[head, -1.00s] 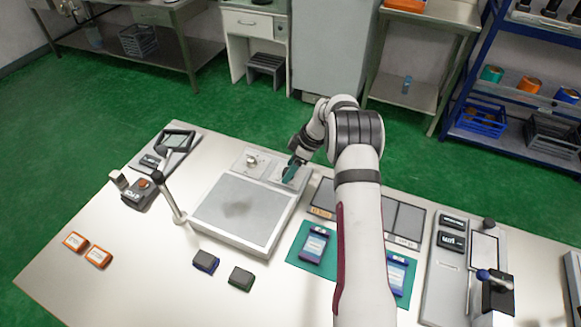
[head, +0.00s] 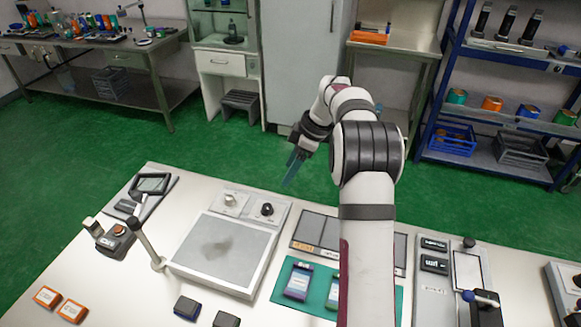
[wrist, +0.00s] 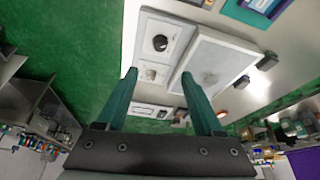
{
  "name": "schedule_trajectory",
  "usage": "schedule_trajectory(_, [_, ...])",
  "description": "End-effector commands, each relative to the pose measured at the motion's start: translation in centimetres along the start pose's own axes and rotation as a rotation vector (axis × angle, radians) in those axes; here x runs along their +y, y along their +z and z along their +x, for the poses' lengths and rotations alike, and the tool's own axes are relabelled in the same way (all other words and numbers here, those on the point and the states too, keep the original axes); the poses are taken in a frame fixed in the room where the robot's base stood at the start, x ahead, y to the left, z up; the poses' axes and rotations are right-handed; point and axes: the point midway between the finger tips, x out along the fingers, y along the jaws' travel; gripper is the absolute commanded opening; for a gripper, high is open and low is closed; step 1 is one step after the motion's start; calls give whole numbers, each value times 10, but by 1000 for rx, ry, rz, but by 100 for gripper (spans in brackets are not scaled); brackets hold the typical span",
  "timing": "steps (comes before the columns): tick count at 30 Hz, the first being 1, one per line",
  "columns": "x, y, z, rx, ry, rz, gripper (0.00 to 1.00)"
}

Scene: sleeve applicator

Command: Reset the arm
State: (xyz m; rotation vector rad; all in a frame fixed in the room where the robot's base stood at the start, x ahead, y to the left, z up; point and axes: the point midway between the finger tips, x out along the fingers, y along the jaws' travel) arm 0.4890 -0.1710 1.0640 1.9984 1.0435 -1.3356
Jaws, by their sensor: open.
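My gripper (head: 296,164) is in the air above the far edge of the table in the head view, its teal fingers pointing down. In the wrist view my gripper (wrist: 164,92) shows two teal fingers spread apart with nothing between them. Below it is the panel with a black knob (head: 267,209) and a pale knob (head: 230,200). The black knob also shows in the wrist view (wrist: 160,43). The grey plate device (head: 222,253) sits in front of the knobs. My gripper touches none of these.
A post (head: 148,242) stands left of the plate. Orange boxes (head: 47,297) and dark blocks (head: 187,307) lie at the front. A clipboard-like unit (head: 467,272) is on the right. Open floor lies behind the table.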

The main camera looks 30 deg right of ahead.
Motion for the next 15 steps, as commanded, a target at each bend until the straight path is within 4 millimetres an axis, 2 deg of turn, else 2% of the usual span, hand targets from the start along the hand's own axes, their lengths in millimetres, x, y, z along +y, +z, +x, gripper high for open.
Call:
schedule_trajectory(12, [-2, -2, -1, -1, -2, 7, 69])
schedule_trajectory(14, [-15, -12, -8, -9, -8, 53, 69])
schedule_trajectory(15, [-33, -24, -17, -21, -16, 118, 69])
